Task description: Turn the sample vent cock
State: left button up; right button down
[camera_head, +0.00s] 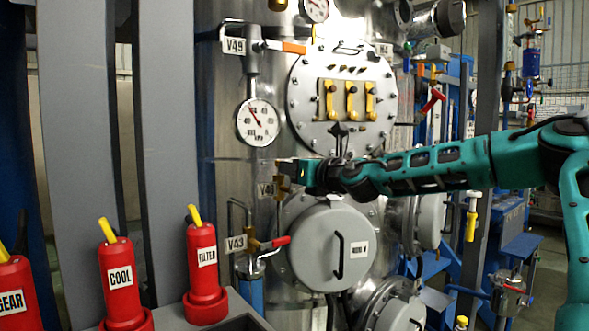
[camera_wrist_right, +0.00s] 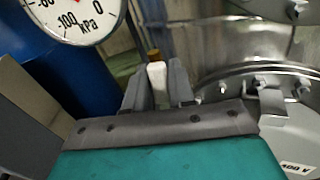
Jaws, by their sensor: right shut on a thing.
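My right gripper (camera_head: 287,169) reaches in from the right to a small brass valve (camera_head: 282,187) on the steel vessel, beside a tag that seems to read V40 (camera_head: 265,190). In the right wrist view my right gripper (camera_wrist_right: 157,88) is shut on a white lever handle (camera_wrist_right: 157,76), with a bit of brass (camera_wrist_right: 154,55) beyond it. The gripper hides most of the valve and handle in the head view. I cannot tell how far the handle is turned. My left gripper is not in view.
A pressure gauge (camera_head: 257,122) sits just above left. Below are valve V43 with a red handle (camera_head: 281,242) and a round grey cover (camera_head: 334,245). Valve V49 with an orange handle (camera_head: 293,47) is higher up. Red holders marked COOL (camera_head: 120,285) and FILTER (camera_head: 205,272) stand at lower left.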

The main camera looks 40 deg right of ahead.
jog(key=c, duration=1)
grip_release()
jog(key=shift+c, duration=0.2)
jog(key=shift+s, duration=0.1)
jog(key=s+a+b, duration=0.1)
jog(key=s+b, duration=0.1)
jog(key=s, duration=1)
jog(key=shift+s+a, duration=0.25)
jog(key=shift+s, duration=0.1)
